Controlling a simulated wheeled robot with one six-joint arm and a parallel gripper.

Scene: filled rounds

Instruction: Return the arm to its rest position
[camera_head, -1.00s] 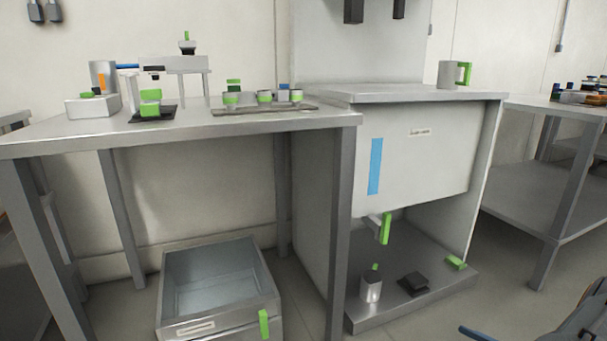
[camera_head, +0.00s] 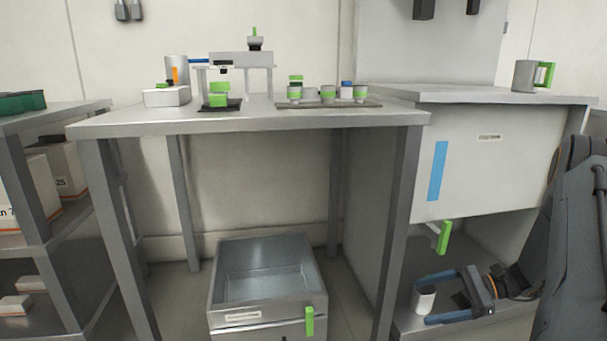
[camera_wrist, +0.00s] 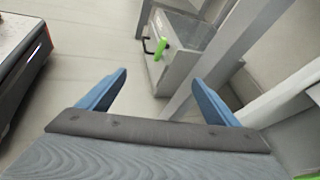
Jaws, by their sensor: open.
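My gripper (camera_head: 450,294) is at the lower right in the head view, its two blue fingers spread wide. In the wrist view the fingers of my gripper (camera_wrist: 158,92) stand apart with nothing between them. My arm (camera_head: 580,240) reaches down from the right edge and hides part of the lower shelf.
A steel table (camera_head: 250,125) carries small devices and a tray of cups (camera_head: 372,104). An open metal bin (camera_head: 265,311) with a green handle stands under it. A cabinet (camera_head: 468,155) with a green-handled mug (camera_head: 524,76) is at right. Shelves (camera_head: 40,239) with boxes stand at left.

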